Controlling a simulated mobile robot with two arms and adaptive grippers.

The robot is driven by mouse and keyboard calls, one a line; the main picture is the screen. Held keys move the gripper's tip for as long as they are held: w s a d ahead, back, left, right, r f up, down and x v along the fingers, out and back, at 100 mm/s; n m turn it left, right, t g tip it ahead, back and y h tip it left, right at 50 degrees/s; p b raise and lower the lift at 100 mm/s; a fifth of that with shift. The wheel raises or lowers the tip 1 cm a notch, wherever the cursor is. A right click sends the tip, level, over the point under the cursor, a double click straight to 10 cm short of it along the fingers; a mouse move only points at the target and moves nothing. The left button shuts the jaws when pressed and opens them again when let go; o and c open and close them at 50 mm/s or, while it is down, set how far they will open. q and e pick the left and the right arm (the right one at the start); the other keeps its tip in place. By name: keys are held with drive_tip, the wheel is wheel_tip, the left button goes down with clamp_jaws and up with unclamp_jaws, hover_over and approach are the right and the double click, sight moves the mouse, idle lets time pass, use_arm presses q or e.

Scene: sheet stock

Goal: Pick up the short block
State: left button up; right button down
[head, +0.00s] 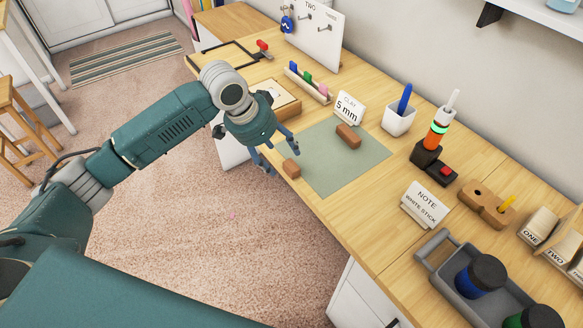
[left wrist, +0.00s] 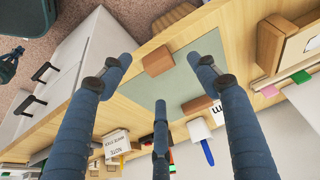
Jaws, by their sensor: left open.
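The short block (head: 291,168) is brown and lies near the front edge of the table, at the near left corner of the grey-green mat (head: 345,170). A longer brown block (head: 348,136) lies farther back on the mat. My left gripper (head: 281,157) is open and empty, its fingers spread close to the short block in the head view. In the left wrist view the short block (left wrist: 157,61) shows between the spread fingers, and the longer block (left wrist: 196,105) lies beyond. I cannot tell exactly how high the fingers are above the table. My right gripper is not in view.
A "CLAY 5 mm" card (head: 349,108) and a white pen cup (head: 398,121) stand behind the mat. A wooden box (head: 286,98) sits beside my left gripper.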

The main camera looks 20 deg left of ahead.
sight(288, 166)
use_arm(q)
drive_tip(key=shift+x, duration=1.05)
drive_tip(key=shift+d+p+x, duration=0.15)
drive_tip(key=shift+p+x, duration=0.15)
drive_tip(key=shift+x, duration=1.05)
drive_tip(key=shift+d+p+x, duration=0.15)
drive_tip(key=shift+p+x, duration=0.1)
drive_tip(key=shift+x, duration=1.1)
drive_tip(key=shift+s+r, duration=0.15)
drive_tip(key=c, duration=1.1)
